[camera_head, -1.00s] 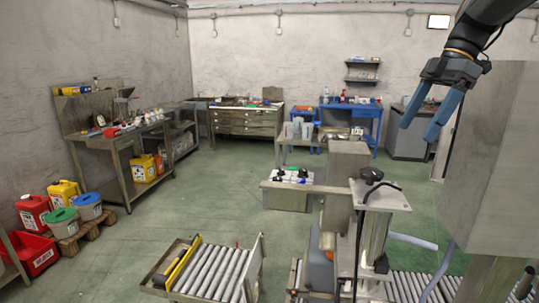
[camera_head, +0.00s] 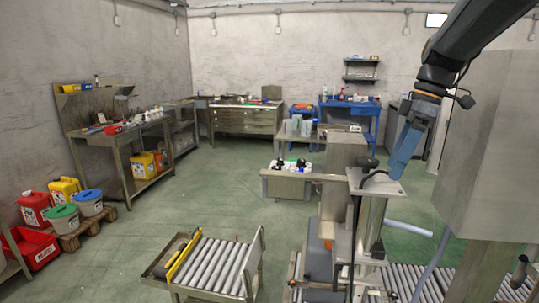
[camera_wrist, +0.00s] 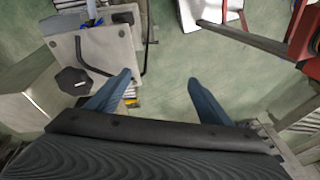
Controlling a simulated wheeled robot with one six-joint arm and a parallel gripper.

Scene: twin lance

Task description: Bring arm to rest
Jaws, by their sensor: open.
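My gripper (camera_head: 403,160) hangs at the upper right of the head view, with its blue fingers pointing down. In the head view the fingers overlap, seen nearly edge-on. In the wrist view my gripper (camera_wrist: 160,88) shows two blue fingers spread apart with nothing between them but green floor. It is open and empty. In the head view it is in the air beside the large grey box and near the top of the metal post stand (camera_head: 375,185). The stand's plate with a black knob (camera_wrist: 95,60) shows at the left of the wrist view.
A large grey box (camera_head: 490,150) stands close to the right of my arm. A roller conveyor (camera_head: 215,265) is at the front, with more rollers (camera_head: 405,280) at lower right. A workbench (camera_head: 130,135) lines the left wall. Open green floor (camera_head: 190,210) lies in the middle.

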